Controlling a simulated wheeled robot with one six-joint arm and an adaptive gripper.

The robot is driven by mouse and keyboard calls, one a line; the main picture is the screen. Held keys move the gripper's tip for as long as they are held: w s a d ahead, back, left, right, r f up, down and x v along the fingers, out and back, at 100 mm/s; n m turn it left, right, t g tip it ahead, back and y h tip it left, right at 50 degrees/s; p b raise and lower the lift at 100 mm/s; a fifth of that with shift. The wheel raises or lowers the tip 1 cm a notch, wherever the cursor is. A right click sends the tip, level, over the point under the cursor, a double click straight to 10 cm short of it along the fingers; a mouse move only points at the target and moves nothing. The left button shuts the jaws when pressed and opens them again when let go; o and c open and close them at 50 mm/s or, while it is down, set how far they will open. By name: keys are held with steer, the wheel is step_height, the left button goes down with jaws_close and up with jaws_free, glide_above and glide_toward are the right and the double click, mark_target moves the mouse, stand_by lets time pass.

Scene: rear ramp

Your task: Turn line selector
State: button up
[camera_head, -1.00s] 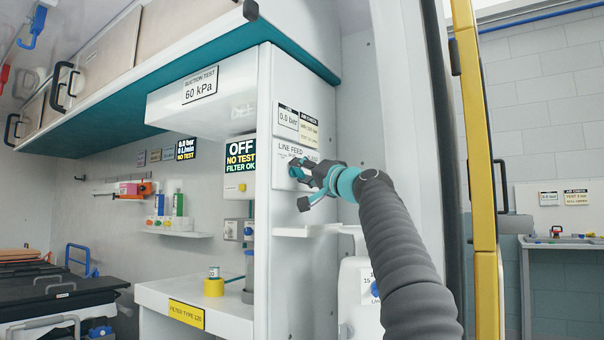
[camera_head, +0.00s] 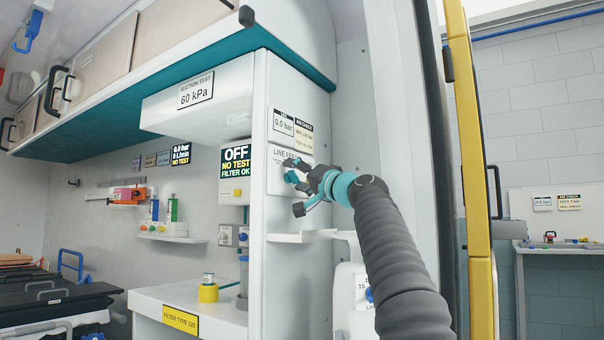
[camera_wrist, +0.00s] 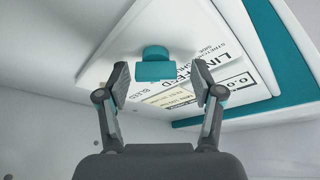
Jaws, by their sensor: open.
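The line selector (camera_wrist: 155,64) is a teal knob on a white panel labelled LINE FEED. In the wrist view it lies ahead of my gripper (camera_wrist: 160,84), between the two fingertips and beyond them. My gripper is open, with a finger on each side and nothing held. In the head view my gripper (camera_head: 297,190) is in front of the LINE FEED panel (camera_head: 281,158) and hides much of it. I cannot tell whether the fingers touch the knob.
A small white shelf (camera_head: 300,237) sticks out just below my gripper. A yellow post (camera_head: 472,150) stands to the right. A teal-edged overhead cabinet (camera_head: 105,125) runs along the top left. A counter (camera_head: 165,293) holds a yellow cup (camera_head: 208,293).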

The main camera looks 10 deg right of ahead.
steer(key=shift+s+d, duration=0.1)
steer(key=v, duration=1.1)
steer(key=shift+s+d, duration=0.2)
steer(key=shift+s, duration=0.15)
steer(key=shift+a+f, duration=0.1)
steer(key=s+a+f+g+h+p, duration=0.1)
steer(key=s+a+f+g, duration=0.2)
steer(key=f, duration=0.5)
steer(key=s+a+f+g+h, duration=0.25)
steer(key=s+f, duration=0.25)
steer(key=f, duration=0.3)
steer(key=s+a+f+g+h+p, duration=0.15)
steer(key=s+a+f, duration=0.25)
steer(key=f, duration=0.4)
steer(key=s+d+f+n+g+h+p, duration=0.1)
steer(key=s+d+f+g+h, duration=0.1)
steer(key=s+f, duration=0.9)
steer(key=s+d+f+n+g+h, duration=0.2)
steer(key=s+f+g+h, duration=0.1)
steer(key=s+f, duration=0.8)
step_height(320, 180, down, 5)
steer(key=shift+s+r+g+p, duration=0.25)
steer(key=shift+g+p, duration=0.1)
steer(key=shift+g, duration=0.15)
